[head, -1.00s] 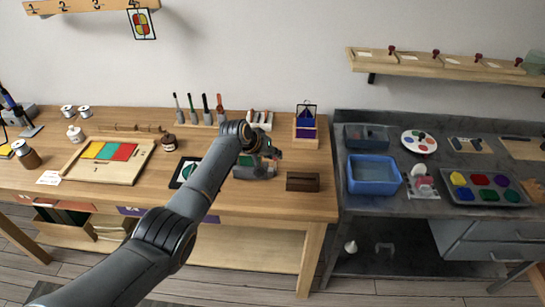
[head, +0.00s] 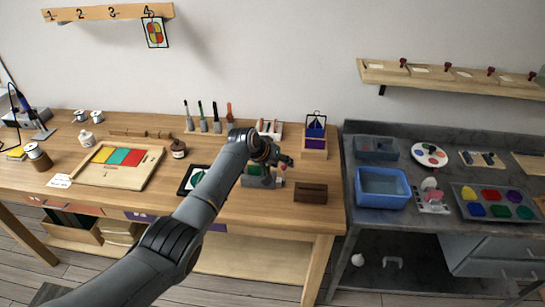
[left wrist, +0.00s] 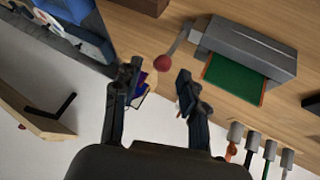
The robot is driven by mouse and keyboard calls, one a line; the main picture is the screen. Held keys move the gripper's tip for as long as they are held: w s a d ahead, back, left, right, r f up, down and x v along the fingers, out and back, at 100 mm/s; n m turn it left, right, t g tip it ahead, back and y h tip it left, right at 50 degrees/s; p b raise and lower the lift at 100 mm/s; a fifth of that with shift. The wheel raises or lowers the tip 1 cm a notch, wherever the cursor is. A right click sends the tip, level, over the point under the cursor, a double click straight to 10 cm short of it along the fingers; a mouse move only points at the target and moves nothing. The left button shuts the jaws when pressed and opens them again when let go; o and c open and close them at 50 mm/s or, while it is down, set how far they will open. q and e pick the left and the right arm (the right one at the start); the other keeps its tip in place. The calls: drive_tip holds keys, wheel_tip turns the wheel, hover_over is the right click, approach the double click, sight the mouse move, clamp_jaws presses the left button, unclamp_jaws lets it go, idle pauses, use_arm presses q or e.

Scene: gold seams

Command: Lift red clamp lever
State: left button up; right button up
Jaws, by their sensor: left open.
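The clamp is a grey block (left wrist: 248,52) with a green panel (left wrist: 234,85) edged in orange, on the wooden bench in the left wrist view. Its grey lever (left wrist: 179,40) ends in a round red knob (left wrist: 163,62). My left gripper (left wrist: 160,76) is open, with the knob appearing between its two fingertips in that view. I cannot tell whether the fingers touch it. In the head view the left gripper (head: 281,160) is above the right end of the clamp (head: 258,182), partly covering it. My right gripper is not in view.
A dark brown block (head: 310,193) stands right of the clamp. A wooden stand with blue and purple cards (head: 314,145) and a rack of tools (head: 210,126) are behind. A blue bin (head: 382,200) is on the grey bench. Bench front left of the brown block is clear.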

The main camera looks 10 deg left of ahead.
use_arm(q)
drive_tip(key=v, duration=1.1)
drive_tip(key=shift+r, duration=0.25)
drive_tip(key=shift+s+a, duration=0.1)
drive_tip(key=shift+a, duration=0.05)
